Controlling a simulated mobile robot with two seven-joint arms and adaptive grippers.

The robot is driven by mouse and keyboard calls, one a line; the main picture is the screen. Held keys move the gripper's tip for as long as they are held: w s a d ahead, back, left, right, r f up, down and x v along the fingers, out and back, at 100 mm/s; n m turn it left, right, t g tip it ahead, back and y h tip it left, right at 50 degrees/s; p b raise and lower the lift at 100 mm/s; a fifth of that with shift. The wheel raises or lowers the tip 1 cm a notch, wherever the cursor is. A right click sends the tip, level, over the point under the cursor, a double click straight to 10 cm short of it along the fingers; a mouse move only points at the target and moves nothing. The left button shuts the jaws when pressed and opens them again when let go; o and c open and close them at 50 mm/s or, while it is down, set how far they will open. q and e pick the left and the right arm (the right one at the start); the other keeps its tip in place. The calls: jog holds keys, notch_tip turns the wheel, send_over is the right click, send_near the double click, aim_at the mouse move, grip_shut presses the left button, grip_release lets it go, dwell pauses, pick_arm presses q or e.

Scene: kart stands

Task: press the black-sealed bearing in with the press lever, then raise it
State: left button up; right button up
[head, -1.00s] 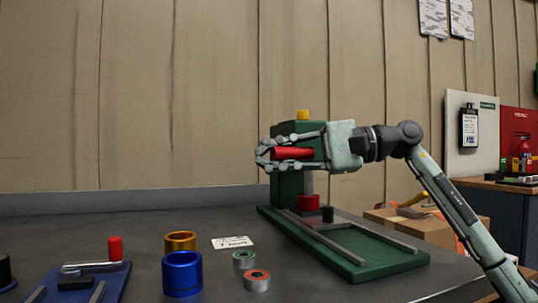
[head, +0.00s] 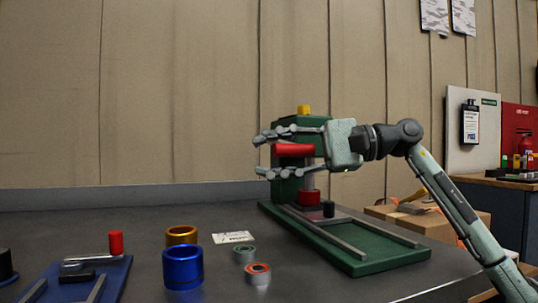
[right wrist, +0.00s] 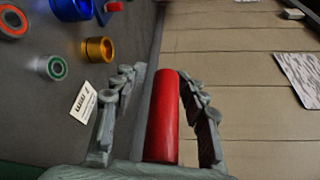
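The green press (head: 345,245) stands right of the middle, with a yellow cap on top and a red lever handle (head: 295,150) lying level near its top. My right gripper (head: 266,154) is open around the handle, one finger above and one below. The right wrist view shows the handle (right wrist: 162,115) between the spread fingers, with gaps on both sides. The grey ram reaches down to a red cup (head: 308,198) on the press base. I cannot make out a black-sealed bearing; the cup's inside is hidden. My left gripper is out of view.
A green-sealed bearing (head: 244,254) and an orange-sealed bearing (head: 257,274) lie left of the press. A blue cup (head: 183,268), a brass cup (head: 181,236) and a blue fixture (head: 110,275) stand farther left. A small black cylinder (head: 328,209) stands by the red cup.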

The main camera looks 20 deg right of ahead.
aim_at(312, 149)
jog(key=v, duration=1.2)
